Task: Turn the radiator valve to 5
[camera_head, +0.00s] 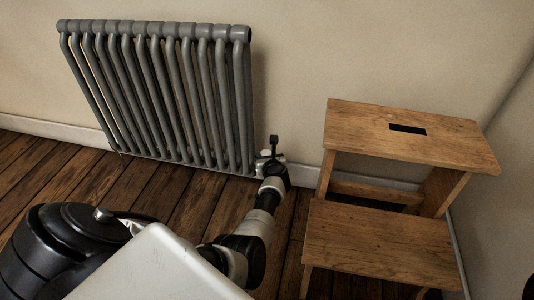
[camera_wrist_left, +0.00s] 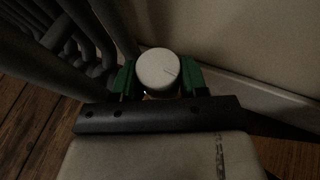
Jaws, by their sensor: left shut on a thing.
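The grey radiator (camera_head: 165,95) stands against the wall in the head view. Its white round valve knob (camera_wrist_left: 158,69) shows between the green fingers of my left gripper (camera_wrist_left: 158,80) in the left wrist view. The fingers are shut on the knob's sides. In the head view my left gripper (camera_head: 270,157) is at the radiator's lower right corner and mostly hides the valve. My right gripper is not in view.
A wooden step stool (camera_head: 400,135) stands close to the right of my left arm. The wall and white skirting board (camera_head: 305,173) are just behind the valve. Dark plank floor (camera_head: 185,195) lies open in front of the radiator.

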